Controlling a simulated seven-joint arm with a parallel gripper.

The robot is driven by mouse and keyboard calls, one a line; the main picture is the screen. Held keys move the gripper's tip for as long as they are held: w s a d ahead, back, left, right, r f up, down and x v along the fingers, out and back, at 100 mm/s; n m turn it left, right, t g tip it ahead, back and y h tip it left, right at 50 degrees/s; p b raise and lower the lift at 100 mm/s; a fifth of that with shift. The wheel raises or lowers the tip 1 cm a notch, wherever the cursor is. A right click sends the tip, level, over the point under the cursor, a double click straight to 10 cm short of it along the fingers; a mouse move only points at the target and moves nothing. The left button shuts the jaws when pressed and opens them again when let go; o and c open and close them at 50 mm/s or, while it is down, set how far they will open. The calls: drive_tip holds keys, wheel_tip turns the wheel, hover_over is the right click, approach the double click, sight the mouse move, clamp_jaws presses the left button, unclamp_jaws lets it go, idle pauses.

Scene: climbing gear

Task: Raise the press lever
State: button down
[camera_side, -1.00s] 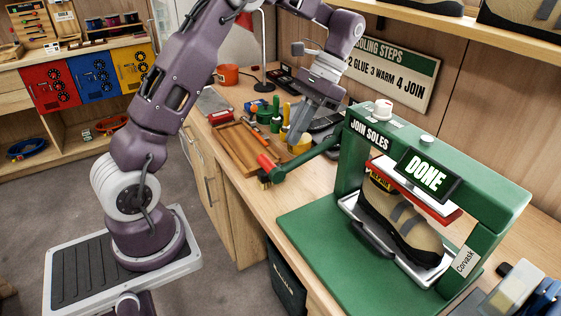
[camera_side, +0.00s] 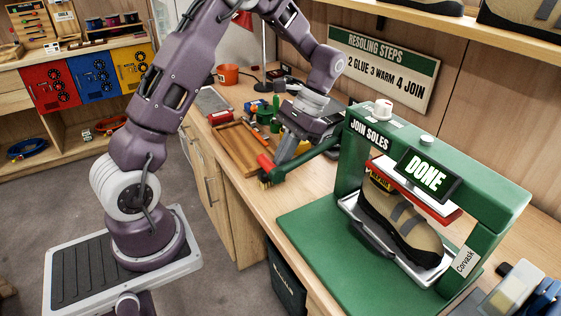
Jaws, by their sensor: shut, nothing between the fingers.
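The green press (camera_side: 478,200) stands on the bench at the right, with a lit screen (camera_side: 424,172) reading DONE. Its green lever (camera_side: 318,152) sticks out to the left and ends in a red grip (camera_side: 265,162). A tan and black shoe (camera_side: 400,222) sits on the tray (camera_side: 372,240) under the red press plate (camera_side: 440,208). My gripper (camera_side: 277,162) is shut and empty, its tips down at the lever just right of the red grip. I cannot tell whether the tips touch the lever.
A wooden tray (camera_side: 229,150) and several small tools and pots lie on the bench behind and left of the lever. A brush (camera_side: 264,180) shows just below the red grip. A shelf with shoes hangs above the press.

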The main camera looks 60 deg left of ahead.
drive_tip(key=s+r+v, duration=0.2)
drive_tip(key=s+v, duration=0.1)
drive_tip(key=v, duration=1.2)
drive_tip(key=shift+r, duration=0.3)
drive_tip(key=shift+s+f, duration=0.1)
idle(1.1)
